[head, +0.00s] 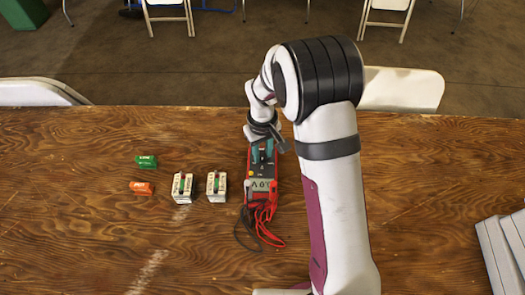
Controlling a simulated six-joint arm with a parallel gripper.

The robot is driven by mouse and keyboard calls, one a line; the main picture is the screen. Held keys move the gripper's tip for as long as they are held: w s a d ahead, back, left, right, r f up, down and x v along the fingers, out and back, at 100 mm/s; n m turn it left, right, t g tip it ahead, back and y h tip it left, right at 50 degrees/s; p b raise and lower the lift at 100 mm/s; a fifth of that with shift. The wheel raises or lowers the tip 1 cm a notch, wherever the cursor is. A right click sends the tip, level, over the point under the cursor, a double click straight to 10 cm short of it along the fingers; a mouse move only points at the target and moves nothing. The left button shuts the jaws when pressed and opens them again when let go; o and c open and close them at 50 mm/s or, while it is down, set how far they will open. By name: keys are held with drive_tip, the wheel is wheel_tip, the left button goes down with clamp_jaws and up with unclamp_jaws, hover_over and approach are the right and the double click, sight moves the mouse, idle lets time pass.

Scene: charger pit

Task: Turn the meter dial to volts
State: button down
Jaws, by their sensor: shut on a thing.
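The meter (262,187) is a red and dark grey unit lying on the wooden table near the middle, with white letters on its lower face too small to read surely. My gripper (262,155) comes down over its upper part, teal fingers shut on the meter dial. The dial is mostly hidden by the fingers, so I cannot tell which mark it points to. Red and black test leads (262,222) lie bundled at the meter's near end.
Two white-and-dark blocks (182,188) (216,187) stand left of the meter. Farther left lie a green pack (147,161) and an orange pack (141,188). Grey-white cases (498,255) stack at the right edge. The table (70,235) is clear at the front left.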

sight(263, 157)
drive_tip(key=c, duration=0.6)
unclamp_jaws()
wheel_tip(263, 157, up, 16)
drive_tip(key=s+d+r+m+y, duration=0.1)
drive_tip(key=s+d+r+m, duration=0.15)
drive_tip(key=s, duration=0.45)
drive_tip(key=s+d+r+m, duration=0.2)
drive_tip(key=s+d+m, duration=0.15)
drive_tip(key=s, duration=0.25)
drive_tip(key=s+d+f+m, duration=0.2)
drive_tip(key=s+m, duration=0.3)
drive_tip(key=s, duration=0.8)
drive_tip(key=shift+s+f+m+y, duration=0.3)
drive_tip(key=shift+s+f+y, duration=0.05)
drive_tip(key=shift+f+y, duration=0.05)
